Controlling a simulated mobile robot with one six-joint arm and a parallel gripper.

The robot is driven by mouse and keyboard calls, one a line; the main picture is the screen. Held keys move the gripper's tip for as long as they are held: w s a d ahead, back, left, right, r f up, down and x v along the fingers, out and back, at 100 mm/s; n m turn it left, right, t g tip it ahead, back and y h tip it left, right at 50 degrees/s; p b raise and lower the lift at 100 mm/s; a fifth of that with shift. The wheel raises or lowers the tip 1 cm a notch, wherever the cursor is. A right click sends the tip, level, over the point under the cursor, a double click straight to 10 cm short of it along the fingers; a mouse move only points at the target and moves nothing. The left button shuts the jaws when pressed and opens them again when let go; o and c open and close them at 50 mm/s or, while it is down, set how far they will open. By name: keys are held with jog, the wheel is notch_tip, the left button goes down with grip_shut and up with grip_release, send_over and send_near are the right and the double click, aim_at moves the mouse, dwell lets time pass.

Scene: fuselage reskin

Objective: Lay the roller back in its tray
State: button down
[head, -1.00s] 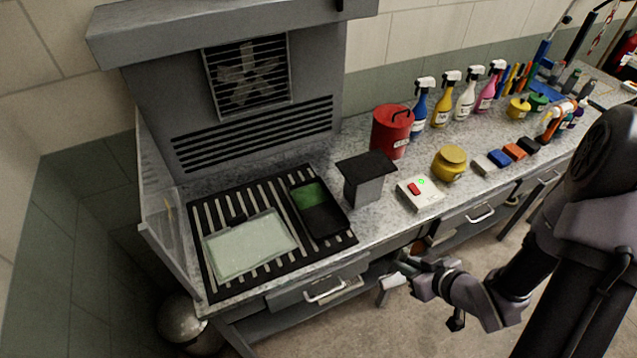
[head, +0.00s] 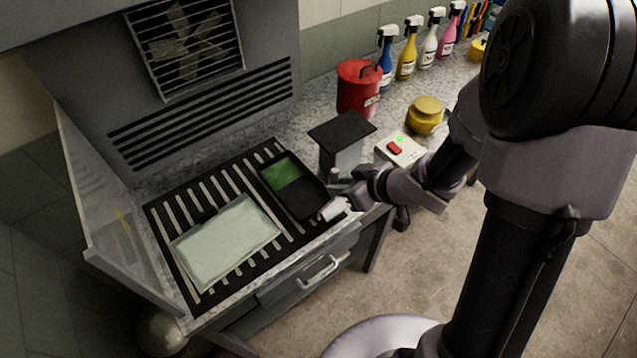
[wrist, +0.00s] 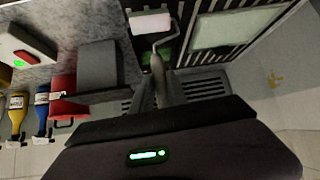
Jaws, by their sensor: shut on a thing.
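The roller has a white sleeve (head: 334,208) on a bent wire frame. In the wrist view its sleeve (wrist: 150,23) is at the top, and its grey handle runs down to my gripper (wrist: 165,92). My gripper (head: 350,192) is shut on the roller's handle in the head view, near the tray's right end. The black tray (head: 306,196) with green in its far end lies on the slatted grate. The roller's sleeve is at the tray's near right corner. Whether it touches the tray I cannot tell. The tray is partly hidden behind the roller in the wrist view.
A pale green panel (head: 225,240) lies on the grate (head: 165,222) left of the tray. A grey box with a dark lid (head: 341,135) stands close behind my gripper. A red can (head: 358,88), a switch box (head: 400,150) and a yellow pot (head: 425,115) stand farther right.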

jog(key=w+r+b+x, duration=0.1)
jog(key=b+x, duration=0.1)
jog(key=x, duration=0.6)
jog(key=shift+w+a+b, duration=0.3)
jog(key=shift+b, duration=0.05)
jog(key=c, duration=1.3)
grip_release()
